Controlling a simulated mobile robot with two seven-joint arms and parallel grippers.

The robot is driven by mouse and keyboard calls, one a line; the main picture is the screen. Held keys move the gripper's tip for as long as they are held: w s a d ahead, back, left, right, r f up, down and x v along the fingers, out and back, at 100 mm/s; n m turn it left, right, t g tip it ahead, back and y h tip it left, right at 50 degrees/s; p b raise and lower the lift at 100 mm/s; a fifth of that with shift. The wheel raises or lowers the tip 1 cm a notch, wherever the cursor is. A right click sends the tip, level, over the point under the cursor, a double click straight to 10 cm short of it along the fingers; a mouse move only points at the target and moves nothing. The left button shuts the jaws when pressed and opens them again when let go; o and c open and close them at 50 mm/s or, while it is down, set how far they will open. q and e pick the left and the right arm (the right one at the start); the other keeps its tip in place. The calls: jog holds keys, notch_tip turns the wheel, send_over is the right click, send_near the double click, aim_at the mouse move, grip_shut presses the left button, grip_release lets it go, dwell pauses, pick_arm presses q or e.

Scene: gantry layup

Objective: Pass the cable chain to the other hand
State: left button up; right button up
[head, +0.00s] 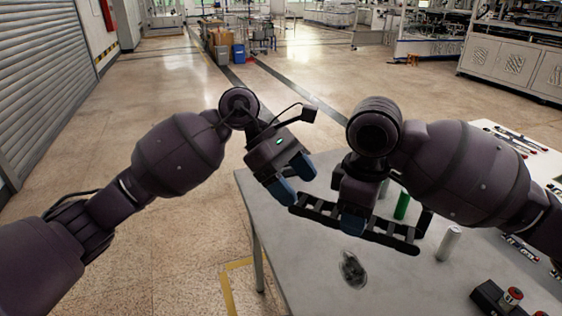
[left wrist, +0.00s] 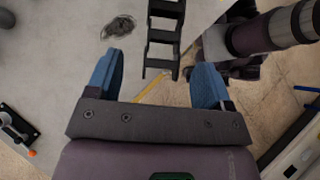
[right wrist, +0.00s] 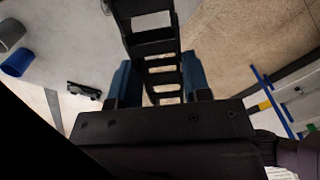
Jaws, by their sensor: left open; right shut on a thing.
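The cable chain (head: 388,235) is a black, ladder-like strip held above the grey table (head: 318,272). My right gripper (head: 354,225) is shut on the cable chain near its middle; in the right wrist view the chain (right wrist: 152,38) runs between the blue fingers (right wrist: 160,85). My left gripper (head: 296,182) is open beside the chain's left end. In the left wrist view the chain's end (left wrist: 158,66) lies between the spread blue fingers (left wrist: 156,85), with clear gaps on both sides.
A green cylinder (head: 402,206) and a grey cylinder (head: 449,243) stand on the table at right. A dark, clear-looking crumpled item (head: 353,270) lies below the chain. A box with red buttons (head: 508,298) is at the front right. The table's left part is clear.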

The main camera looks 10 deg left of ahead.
aim_at(311, 201)
pick_arm(q)
jog(key=shift+x, duration=2.1)
jog(key=shift+r, duration=0.1)
jog(key=c, duration=1.1)
jog(key=shift+o, duration=0.2)
pick_arm(e)
jog(key=o, duration=1.1)
notch_tip(311, 201, up, 12)
jog(key=shift+r, duration=0.1)
